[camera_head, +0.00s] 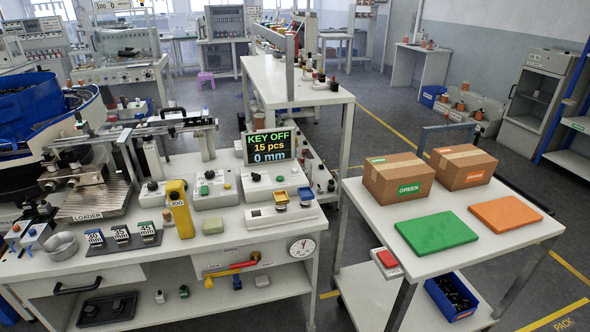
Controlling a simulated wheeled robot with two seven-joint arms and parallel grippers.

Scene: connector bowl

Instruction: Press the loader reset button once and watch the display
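The display (269,147) stands at the back of the workbench and reads "KEY OFF", "15 pcs" and "0 mm". The metal loader (88,203), labelled "LOADER", is at the bench's left. Small white control boxes stand on the bench: one has a green button (204,189), others have a black knob (153,186) and another black knob (255,177). A small box with a red button (16,228) is at the far left edge. I cannot tell which control is the loader reset button, as their labels are too small. Neither of my grippers is in view.
A cart (372,208) at right carries two cardboard boxes (399,178) and green and orange mats. Floor shows between bench and cart.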

